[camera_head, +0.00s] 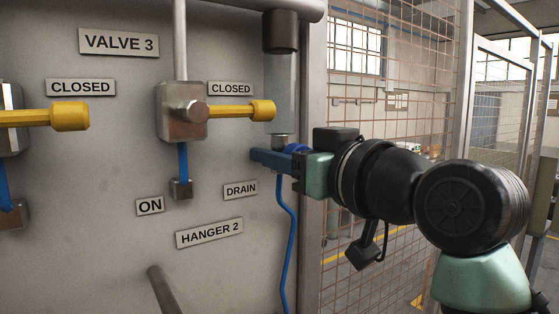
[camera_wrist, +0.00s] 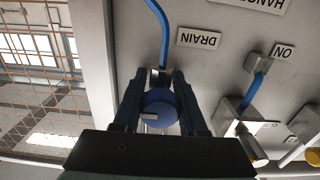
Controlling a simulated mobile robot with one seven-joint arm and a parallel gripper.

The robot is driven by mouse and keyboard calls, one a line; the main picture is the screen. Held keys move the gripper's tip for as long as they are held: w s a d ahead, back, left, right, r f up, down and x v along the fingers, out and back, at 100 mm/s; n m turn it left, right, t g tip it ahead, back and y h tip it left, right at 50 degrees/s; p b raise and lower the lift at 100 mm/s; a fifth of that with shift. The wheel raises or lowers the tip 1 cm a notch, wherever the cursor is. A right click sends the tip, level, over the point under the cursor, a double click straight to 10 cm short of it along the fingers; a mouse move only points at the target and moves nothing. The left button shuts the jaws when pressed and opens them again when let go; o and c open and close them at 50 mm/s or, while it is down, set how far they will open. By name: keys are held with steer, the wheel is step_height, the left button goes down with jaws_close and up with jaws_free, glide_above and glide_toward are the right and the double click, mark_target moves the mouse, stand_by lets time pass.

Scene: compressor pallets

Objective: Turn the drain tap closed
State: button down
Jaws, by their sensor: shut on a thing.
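The drain tap (camera_wrist: 160,108) is a round blue knob with a pale bar mark on its face, in the middle of the wrist view. In the head view only a little of its blue (camera_head: 296,148) shows behind my gripper, below the clear bowl. My gripper (camera_wrist: 160,100) has a finger on each side of the knob and is shut on it. In the head view my gripper (camera_head: 268,158) reaches in from the right. The DRAIN label (camera_head: 241,190) is on the panel, below and left of the tap. The pale bar lies roughly level in the wrist view.
A clear bowl (camera_head: 281,95) hangs above the tap, and a blue hose (camera_head: 291,225) runs down below it. A valve with a yellow handle (camera_head: 240,110) points right toward the bowl. A grey bar (camera_head: 163,290) sticks out low on the panel. Wire mesh (camera_head: 395,70) stands right of the panel.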

steer(key=shift+c, duration=2.2)
jaws_free()
steer(key=shift+s, duration=0.1)
